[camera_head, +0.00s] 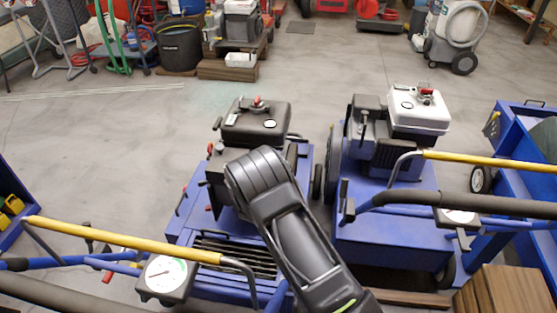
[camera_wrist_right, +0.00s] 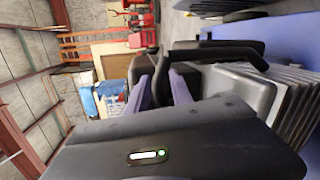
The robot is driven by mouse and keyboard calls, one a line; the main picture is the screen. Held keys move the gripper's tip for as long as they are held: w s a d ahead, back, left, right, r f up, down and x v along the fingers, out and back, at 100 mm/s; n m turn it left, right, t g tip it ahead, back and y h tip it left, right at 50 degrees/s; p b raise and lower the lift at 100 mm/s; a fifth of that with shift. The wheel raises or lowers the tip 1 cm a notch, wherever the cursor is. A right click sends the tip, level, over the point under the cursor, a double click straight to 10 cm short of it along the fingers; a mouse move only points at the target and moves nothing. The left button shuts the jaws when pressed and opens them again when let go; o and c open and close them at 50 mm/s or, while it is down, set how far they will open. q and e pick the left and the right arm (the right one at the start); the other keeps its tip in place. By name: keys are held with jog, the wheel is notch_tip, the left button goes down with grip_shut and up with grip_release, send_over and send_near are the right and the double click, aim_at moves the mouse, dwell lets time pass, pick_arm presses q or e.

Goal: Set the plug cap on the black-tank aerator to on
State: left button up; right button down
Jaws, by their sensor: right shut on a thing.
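The black-tank aerator is the blue machine (camera_head: 225,220) left of centre in the head view, with a black tank (camera_head: 262,126) on its engine. My right arm reaches over it, its wrist in front of the engine's near side and hiding the gripper and the plug cap there. In the right wrist view, the two purplish fingers of my right gripper (camera_wrist_right: 171,82) are closed about a dark, curved part, which looks like the plug cap (camera_wrist_right: 165,67). The cap's exact seating is unclear. My left gripper is not in view.
A white-tank aerator (camera_head: 390,210) stands close on the right. A yellow-and-black handlebar (camera_head: 125,240) crosses the near left, with a round gauge (camera_head: 165,277). Another yellow bar (camera_head: 490,160) crosses the right. Wooden blocks (camera_head: 508,293) lie at bottom right. The floor behind the aerators is open.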

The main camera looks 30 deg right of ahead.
jog(key=c, duration=1.2)
grip_release()
jog(key=shift+o, duration=0.2)
jog(key=p+v, duration=0.1)
jog(key=v, duration=0.6)
jog(key=shift+s+a, duration=0.25)
jog(key=shift+a, duration=0.05)
